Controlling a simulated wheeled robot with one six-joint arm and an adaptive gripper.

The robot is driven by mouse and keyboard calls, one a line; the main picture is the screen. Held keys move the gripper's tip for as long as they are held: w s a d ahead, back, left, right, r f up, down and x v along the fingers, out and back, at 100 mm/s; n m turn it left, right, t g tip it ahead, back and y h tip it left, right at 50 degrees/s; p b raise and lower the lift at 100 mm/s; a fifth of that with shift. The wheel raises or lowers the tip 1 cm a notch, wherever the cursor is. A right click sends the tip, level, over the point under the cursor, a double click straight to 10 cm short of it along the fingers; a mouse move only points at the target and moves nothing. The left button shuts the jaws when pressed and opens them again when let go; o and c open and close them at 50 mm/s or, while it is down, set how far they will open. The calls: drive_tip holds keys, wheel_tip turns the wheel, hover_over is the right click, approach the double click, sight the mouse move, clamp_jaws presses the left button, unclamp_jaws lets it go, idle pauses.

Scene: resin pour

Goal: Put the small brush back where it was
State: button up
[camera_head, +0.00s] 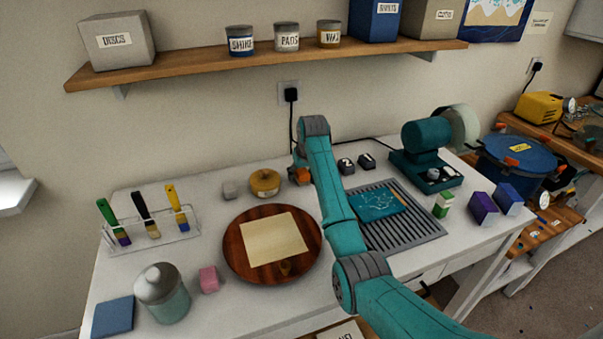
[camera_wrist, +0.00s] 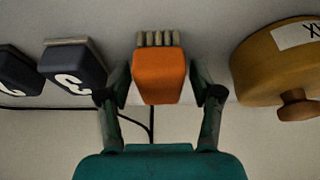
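The small brush (camera_wrist: 158,76), with an orange body and a row of pale bristles, is between the two fingers of my gripper (camera_wrist: 160,85) in the wrist view. The fingers stand close on both sides of the orange body. I cannot tell whether they press on it. In the head view, orange shows at my gripper (camera_head: 299,174), near the back edge of the white table (camera_head: 215,192). My arm hides part of this area. I cannot tell whether the bristles touch the table.
A yellow lidded tin (camera_head: 265,183) stands close beside my gripper, and it also shows in the wrist view (camera_wrist: 275,65). On the other side is a dark block marked 3 (camera_wrist: 75,68). A round wooden board (camera_head: 235,250) lies in front.

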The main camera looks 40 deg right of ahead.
drive_tip(key=v, duration=1.2)
drive_tip(key=shift+s+r, duration=0.1)
drive_tip(key=shift+s, duration=0.05)
idle(0.5)
